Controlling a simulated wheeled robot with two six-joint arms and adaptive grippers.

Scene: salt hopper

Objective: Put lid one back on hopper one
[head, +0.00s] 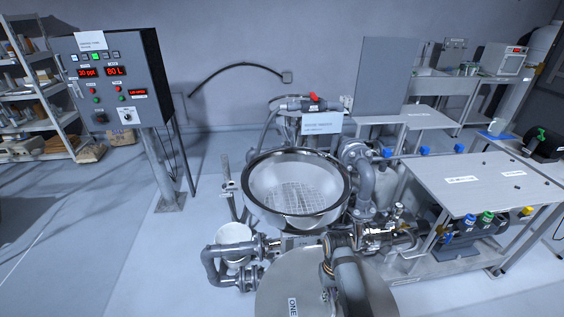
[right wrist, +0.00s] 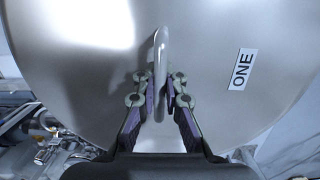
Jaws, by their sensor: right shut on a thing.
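Hopper one (head: 256,212) is an open steel bowl with a bright rim and a mesh grid inside, in the middle of the head view. Lid one (head: 278,285) is a round steel disc labelled "ONE", at the bottom of the head view, nearer to me than the hopper. It fills much of the right wrist view (right wrist: 85,80). My right gripper (head: 328,290) is shut on the lid's bar handle (right wrist: 160,60); its fingers show on both sides of the handle in the wrist view (right wrist: 161,88). The handle is mostly hidden in the head view. My left gripper is not in view.
Pipes and valves (head: 375,238) crowd around the hopper. A control panel (head: 112,80) stands at the left. A steel table (head: 470,185) is at the right, and a sign (head: 322,124) stands behind the hopper. Open floor (head: 150,270) lies at the left.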

